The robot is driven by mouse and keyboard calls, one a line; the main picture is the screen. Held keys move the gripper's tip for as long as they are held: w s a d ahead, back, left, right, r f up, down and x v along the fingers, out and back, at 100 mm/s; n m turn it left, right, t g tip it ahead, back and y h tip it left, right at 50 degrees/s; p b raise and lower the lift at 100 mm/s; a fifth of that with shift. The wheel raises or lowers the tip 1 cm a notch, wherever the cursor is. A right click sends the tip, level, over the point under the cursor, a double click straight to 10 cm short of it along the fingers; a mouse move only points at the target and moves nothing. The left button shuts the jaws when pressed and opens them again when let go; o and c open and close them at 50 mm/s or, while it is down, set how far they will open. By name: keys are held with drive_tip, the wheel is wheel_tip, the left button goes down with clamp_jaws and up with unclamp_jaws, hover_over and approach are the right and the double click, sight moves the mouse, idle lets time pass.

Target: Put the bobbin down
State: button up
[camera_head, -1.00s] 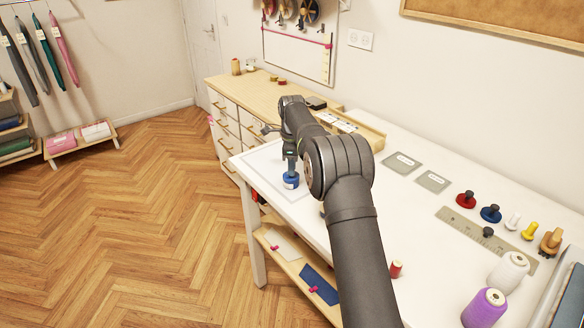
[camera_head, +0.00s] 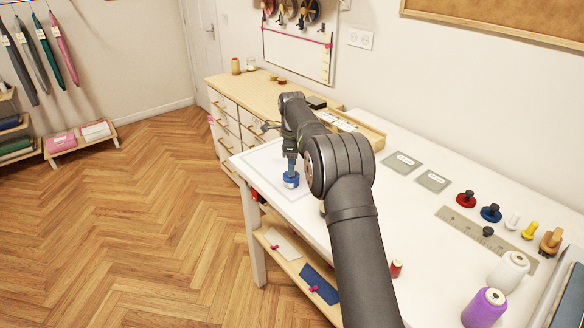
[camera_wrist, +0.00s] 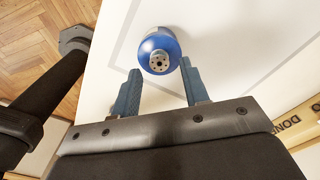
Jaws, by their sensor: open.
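The blue bobbin (camera_head: 291,181) stands upright on the white table, inside a grey-outlined rectangle (camera_head: 262,160) near the table's left end. In the wrist view the bobbin (camera_wrist: 160,43) is seen from above, with a grey hub on top. My gripper (camera_head: 290,163) is right above it, pointing down. In the wrist view my gripper (camera_wrist: 161,67) has its two blue fingers spread apart, with the tips at either side of the bobbin's near edge. I see gaps at the tips, and no clear contact.
A wooden tray (camera_head: 362,131) lies behind my arm. Two grey labelled cards (camera_head: 402,162), red and blue spools (camera_head: 490,213), a ruler (camera_head: 480,232) and thread cones (camera_head: 484,308) are to the right. A small red spool (camera_head: 396,268) is beside my arm. The table's front edge is close.

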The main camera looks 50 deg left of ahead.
wheel_tip(320, 180, up, 11)
drive_tip(key=shift+f, duration=0.15)
idle(0.4)
drive_tip(key=shift+f, duration=4.35)
